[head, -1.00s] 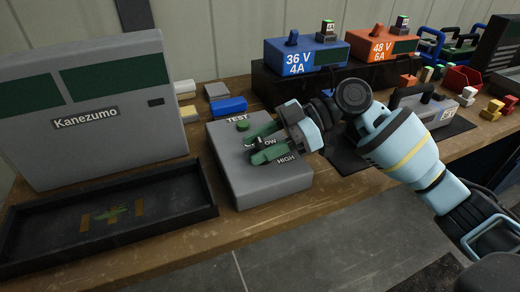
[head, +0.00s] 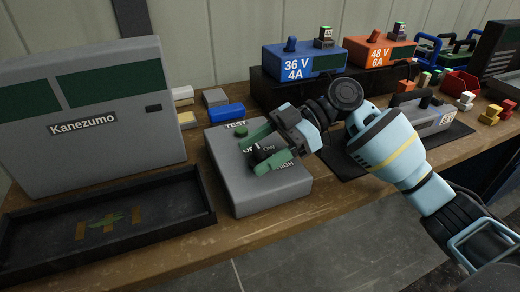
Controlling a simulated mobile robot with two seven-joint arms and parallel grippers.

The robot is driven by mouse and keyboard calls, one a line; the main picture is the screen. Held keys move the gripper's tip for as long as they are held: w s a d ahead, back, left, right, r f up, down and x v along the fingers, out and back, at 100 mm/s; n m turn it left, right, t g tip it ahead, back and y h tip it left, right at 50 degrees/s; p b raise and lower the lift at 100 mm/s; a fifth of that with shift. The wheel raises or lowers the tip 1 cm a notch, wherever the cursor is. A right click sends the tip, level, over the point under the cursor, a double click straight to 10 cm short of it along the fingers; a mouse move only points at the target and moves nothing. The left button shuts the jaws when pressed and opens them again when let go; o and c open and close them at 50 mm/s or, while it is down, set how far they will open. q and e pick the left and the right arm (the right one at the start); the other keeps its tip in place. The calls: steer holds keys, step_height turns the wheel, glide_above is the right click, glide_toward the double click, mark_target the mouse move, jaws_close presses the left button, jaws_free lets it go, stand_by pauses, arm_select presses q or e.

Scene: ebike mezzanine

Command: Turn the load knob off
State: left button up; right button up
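The load tester (head: 250,193) is a grey box on the bench, with a green TEST button (head: 240,131) and OFF, LOW and HIGH marks on its sloping top. Its dark load knob (head: 263,153) is partly covered by my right gripper (head: 258,151). The gripper's two green fingers are spread, one above the knob and one below it. Parts of the OFF and LOW lettering show between them. The fingers look apart, with the knob close to the lower one; contact is unclear. The knob's exact pointing direction is hard to read. My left gripper is out of view.
A grey Kanezumo cabinet (head: 90,150) and a black tray (head: 185,212) stand at left. Blue (head: 300,63) and orange (head: 380,52) chargers sit on a black riser behind. A grey handled case (head: 420,121) lies on a dark mat at right.

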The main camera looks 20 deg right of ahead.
steer(key=v, duration=0.7)
steer(key=shift+d+r, duration=0.15)
steer(key=shift+d, duration=0.2)
stand_by(0.4)
